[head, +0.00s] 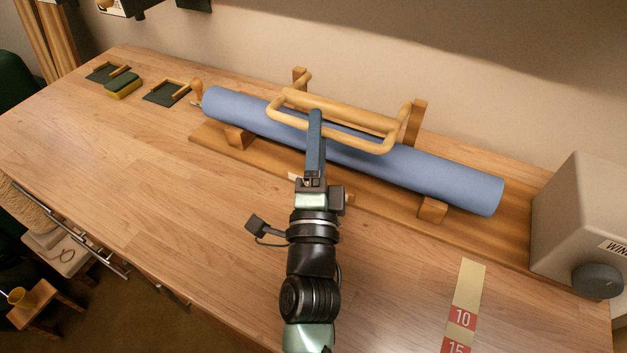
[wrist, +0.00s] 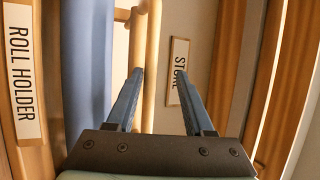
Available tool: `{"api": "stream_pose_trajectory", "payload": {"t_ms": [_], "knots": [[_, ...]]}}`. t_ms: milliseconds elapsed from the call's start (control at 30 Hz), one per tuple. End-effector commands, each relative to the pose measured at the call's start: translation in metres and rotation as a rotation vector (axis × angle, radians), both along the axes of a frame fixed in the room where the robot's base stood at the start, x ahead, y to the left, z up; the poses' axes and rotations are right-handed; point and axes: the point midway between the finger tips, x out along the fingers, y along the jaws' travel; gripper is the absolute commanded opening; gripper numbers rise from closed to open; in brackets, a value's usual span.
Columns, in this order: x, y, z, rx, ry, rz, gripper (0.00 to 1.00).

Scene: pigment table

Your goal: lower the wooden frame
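The wooden frame (head: 358,143) is a pale, rounded loop that sits raised over the blue roll (head: 440,182) in the head view. Its front bar crosses just above the roll's front side. My gripper (head: 315,114) reaches up from below to this front bar. In the wrist view my gripper (wrist: 160,76) is open, and a bar of the wooden frame (wrist: 151,60) runs between the fingers, close to the left one. I cannot tell whether that finger touches it. The blue roll also shows in the wrist view (wrist: 88,60), left of the fingers.
The roll lies on a wooden holder (head: 225,141) with posts behind it. A grey box with a dark knob (head: 597,281) stands at the right. A sponge (head: 123,86) and small dark trays lie at the far left. The table's left front is clear.

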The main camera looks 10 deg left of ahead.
Motion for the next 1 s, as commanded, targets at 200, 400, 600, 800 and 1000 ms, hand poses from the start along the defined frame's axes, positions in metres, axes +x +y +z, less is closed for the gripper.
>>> {"api": "stream_pose_trajectory", "payload": {"t_ms": [200, 400, 600, 800, 1000], "knots": [[-0.044, -0.003, -0.018, 0.0, 0.001, 0.003, 0.5], [-0.074, -0.006, -0.027, 0.0, 0.0, 0.004, 0.5], [-0.09, -0.007, -0.03, 0.0, 0.0, 0.004, 0.5], [-0.093, -0.007, -0.031, 0.0, 0.0, 0.004, 0.5], [-0.093, -0.007, -0.03, 0.0, 0.0, 0.004, 0.5]]}}
